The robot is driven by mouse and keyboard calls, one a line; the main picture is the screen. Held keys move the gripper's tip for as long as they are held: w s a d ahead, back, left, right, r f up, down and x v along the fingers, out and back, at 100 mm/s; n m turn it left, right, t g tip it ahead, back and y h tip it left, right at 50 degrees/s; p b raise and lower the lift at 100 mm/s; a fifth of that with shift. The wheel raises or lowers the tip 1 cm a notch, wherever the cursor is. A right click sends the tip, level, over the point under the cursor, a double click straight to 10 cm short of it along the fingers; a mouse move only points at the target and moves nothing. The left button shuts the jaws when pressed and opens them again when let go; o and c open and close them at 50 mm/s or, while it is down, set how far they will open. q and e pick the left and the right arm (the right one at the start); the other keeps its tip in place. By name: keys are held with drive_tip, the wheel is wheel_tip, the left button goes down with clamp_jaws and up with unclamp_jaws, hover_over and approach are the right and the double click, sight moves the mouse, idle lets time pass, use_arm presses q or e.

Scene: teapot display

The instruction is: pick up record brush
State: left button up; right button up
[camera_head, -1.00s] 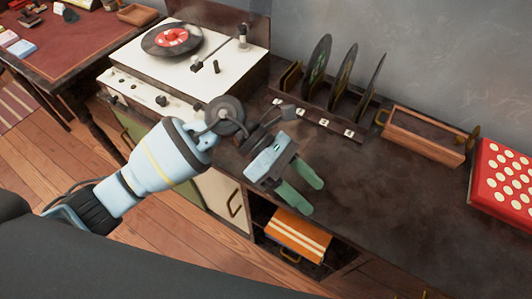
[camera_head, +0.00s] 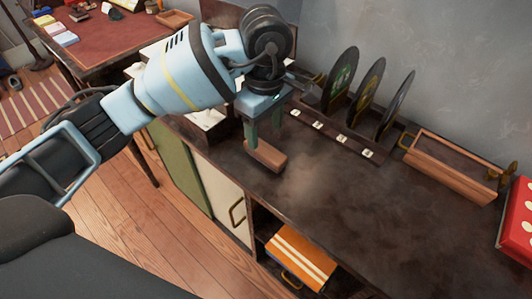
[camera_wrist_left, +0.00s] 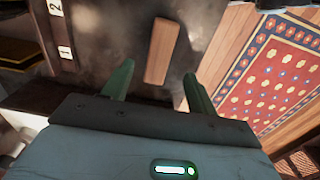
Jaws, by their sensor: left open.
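The record brush, a small wooden block (camera_head: 266,158), lies on the dark cabinet top near its front edge. It also shows in the left wrist view (camera_wrist_left: 162,50), ahead of and between the fingers. My left gripper (camera_head: 263,136) points down over the brush with its green fingers apart. In the left wrist view the open fingers (camera_wrist_left: 158,72) have nothing between them, and the brush appears beyond the tips. In the head view the fingertips partly overlap the brush's far end; I cannot tell whether they touch it. My right gripper is not in view.
A rack with upright records (camera_head: 340,78) stands behind the gripper. A wooden crate (camera_head: 450,166) and a red spotted box (camera_head: 517,222) stand to the right. My arm mostly hides the turntable. The cabinet top right of the brush is clear.

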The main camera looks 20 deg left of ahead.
sight(267, 150)
use_arm(q)
drive_tip(key=shift+d+f, duration=0.2)
drive_tip(key=shift+f, duration=3.4)
drive_tip(key=c, duration=1.1)
drive_tip(key=shift+o, duration=0.2)
drive_tip(key=shift+r, duration=0.1)
drive_tip(key=shift+r, duration=0.45)
wheel_tip(267, 150, up, 2)
drive_tip(key=shift+r, duration=0.15)
drive_tip(key=s+a+r, duration=0.1)
drive_tip(key=s, duration=1.5)
drive_tip(key=shift+a+r, duration=0.25)
drive_tip(key=shift+r, duration=0.05)
